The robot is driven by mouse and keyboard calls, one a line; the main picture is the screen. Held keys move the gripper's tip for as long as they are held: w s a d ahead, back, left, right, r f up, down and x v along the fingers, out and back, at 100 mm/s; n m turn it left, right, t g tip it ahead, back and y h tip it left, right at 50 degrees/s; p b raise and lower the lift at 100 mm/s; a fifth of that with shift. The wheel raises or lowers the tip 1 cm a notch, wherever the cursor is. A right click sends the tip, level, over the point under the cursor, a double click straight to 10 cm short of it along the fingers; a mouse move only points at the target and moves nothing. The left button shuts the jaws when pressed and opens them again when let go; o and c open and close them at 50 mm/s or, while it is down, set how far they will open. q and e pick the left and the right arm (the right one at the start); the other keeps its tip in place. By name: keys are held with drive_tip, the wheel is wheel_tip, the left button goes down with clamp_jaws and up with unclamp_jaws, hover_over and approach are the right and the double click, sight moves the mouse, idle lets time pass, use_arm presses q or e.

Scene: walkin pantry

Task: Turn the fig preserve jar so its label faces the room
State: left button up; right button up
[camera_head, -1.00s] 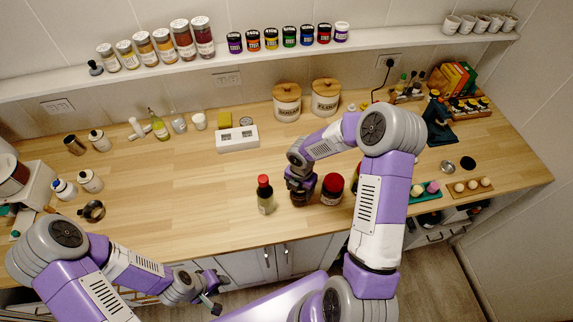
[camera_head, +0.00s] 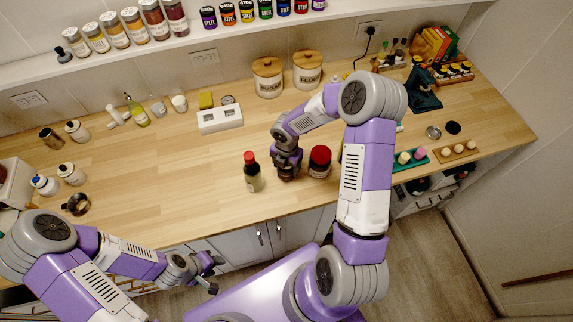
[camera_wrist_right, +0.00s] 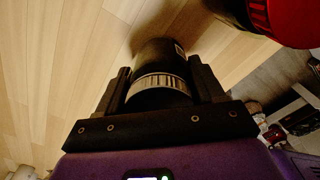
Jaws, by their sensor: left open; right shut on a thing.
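The fig preserve jar appears to be the dark jar (camera_head: 287,173) near the front of the wooden counter. My right gripper (camera_head: 287,160) reaches down over it and hides most of it. In the right wrist view the dark jar (camera_wrist_right: 160,60), with a pale ridged band, sits between the two fingers of my right gripper (camera_wrist_right: 160,88), which is shut on it. A small piece of label shows at its edge; the rest of the label is hidden. My left gripper (camera_head: 208,274) is open and empty in front of the counter's edge.
A red-capped bottle (camera_head: 252,172) stands close left of the held jar, and a red-lidded jar (camera_head: 320,161) close right. Behind are a white box (camera_head: 220,119) and two wooden-lidded canisters (camera_head: 268,78).

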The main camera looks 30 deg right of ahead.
drive_tip(key=shift+f+b, duration=0.45)
drive_tip(key=shift+f, duration=0.15)
drive_tip(key=o, duration=1.5)
wheel_tip(320, 180, up, 7)
drive_tip(key=shift+r+p, duration=0.2)
drive_tip(key=shift+p, duration=0.2)
drive_tip(key=shift+r, duration=0.15)
